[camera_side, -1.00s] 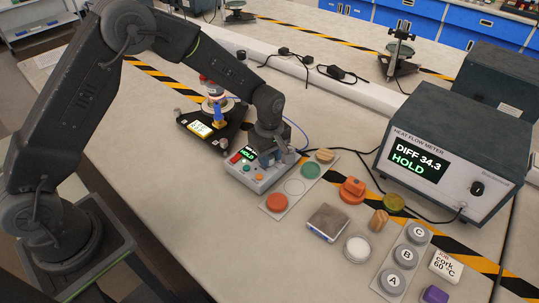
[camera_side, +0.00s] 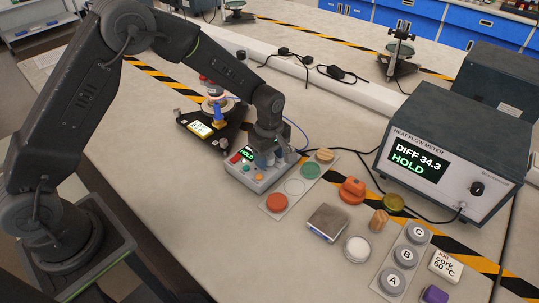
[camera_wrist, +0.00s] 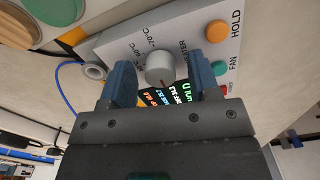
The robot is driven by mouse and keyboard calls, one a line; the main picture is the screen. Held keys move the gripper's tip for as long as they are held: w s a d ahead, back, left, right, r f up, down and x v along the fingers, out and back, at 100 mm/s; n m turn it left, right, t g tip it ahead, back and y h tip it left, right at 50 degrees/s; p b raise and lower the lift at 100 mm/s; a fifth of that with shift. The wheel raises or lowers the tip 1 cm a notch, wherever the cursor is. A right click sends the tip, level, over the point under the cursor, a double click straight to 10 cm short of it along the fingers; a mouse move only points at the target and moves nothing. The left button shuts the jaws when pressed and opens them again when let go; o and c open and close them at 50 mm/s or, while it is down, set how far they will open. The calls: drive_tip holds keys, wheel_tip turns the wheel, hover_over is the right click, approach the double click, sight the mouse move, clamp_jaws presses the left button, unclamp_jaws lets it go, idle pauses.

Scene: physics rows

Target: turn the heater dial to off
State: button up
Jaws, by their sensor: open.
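The heater dial (camera_wrist: 159,68) is a round light-grey knob on the control box (camera_wrist: 115,45), with 60 °C and 70 °C labels beside it. I cannot tell its exact setting. My gripper (camera_wrist: 161,82) is open, with one blue finger on each side of the dial and visible gaps between. In the side view my gripper (camera_side: 272,160) is low over the control box (camera_side: 247,179) and hides the dial there.
The box also carries an orange HOLD button (camera_wrist: 216,31), a green FAN button (camera_wrist: 219,68) and a lit display. The heat flow meter (camera_side: 450,150) stands at right, reading HOLD. A sample plate (camera_side: 284,205) with coloured discs lies beside the box.

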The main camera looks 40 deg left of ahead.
sight(269, 157)
wheel_tip(269, 157, up, 14)
idle(0.6)
drive_tip(key=s+a+r+m+t, duration=0.35)
drive_tip(key=s+r+m, duration=0.45)
drive_tip(key=s+r, duration=0.4)
drive_tip(key=s+a+f+m+t, duration=0.1)
drive_tip(key=s+a+m+t, duration=0.1)
drive_tip(key=s+m, duration=0.6)
drive_tip(key=shift+s+a, duration=0.35)
drive_tip(key=shift+s, duration=2.85)
